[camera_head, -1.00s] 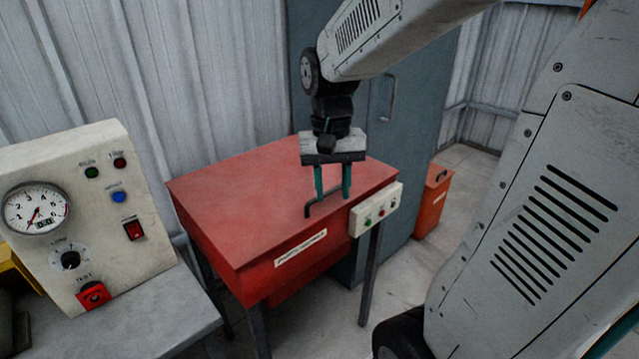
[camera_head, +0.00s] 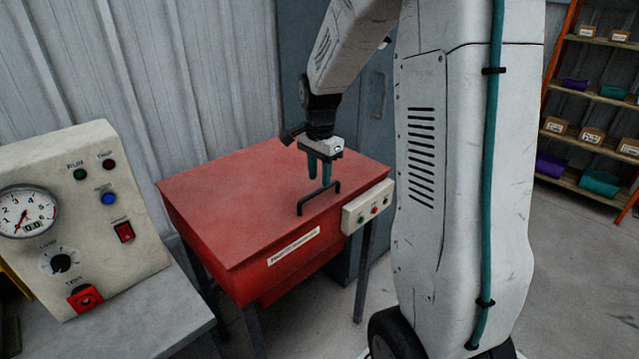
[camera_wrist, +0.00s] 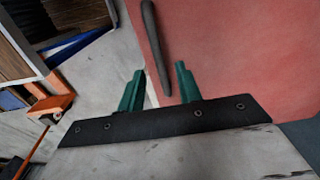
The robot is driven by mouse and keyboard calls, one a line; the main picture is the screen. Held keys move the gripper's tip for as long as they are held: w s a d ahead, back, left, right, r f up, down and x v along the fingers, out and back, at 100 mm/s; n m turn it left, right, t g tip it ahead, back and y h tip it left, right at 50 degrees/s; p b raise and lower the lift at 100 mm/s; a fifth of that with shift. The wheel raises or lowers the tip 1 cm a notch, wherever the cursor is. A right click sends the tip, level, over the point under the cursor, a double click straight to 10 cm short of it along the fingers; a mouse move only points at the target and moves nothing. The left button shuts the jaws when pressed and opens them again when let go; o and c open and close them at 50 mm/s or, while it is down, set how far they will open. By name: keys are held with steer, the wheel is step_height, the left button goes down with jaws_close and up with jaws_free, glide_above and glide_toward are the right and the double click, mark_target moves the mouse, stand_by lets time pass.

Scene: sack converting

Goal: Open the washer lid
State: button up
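The washer is a red box on dark legs, with a flat red lid (camera_head: 235,190) that looks closed. A black bar handle (camera_head: 319,197) stands up near the lid's front right edge. My gripper (camera_head: 319,180) has teal fingers pointing down, just behind and above the handle in the head view. In the wrist view the two fingers (camera_wrist: 158,72) are apart with nothing held. The handle (camera_wrist: 154,45) shows there as a dark bar running up between and beyond the fingertips. I cannot tell whether a finger touches it.
A white button box (camera_head: 367,206) sits on the washer's front right. A control panel with a gauge (camera_head: 75,215) stands on a grey bench at left. A grey cabinet is behind the washer. Shelves with bins (camera_head: 590,130) stand at right, with open floor before them.

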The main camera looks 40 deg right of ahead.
steer(key=shift+f, duration=1.5)
jaws_close()
steer(key=shift+r, duration=0.1)
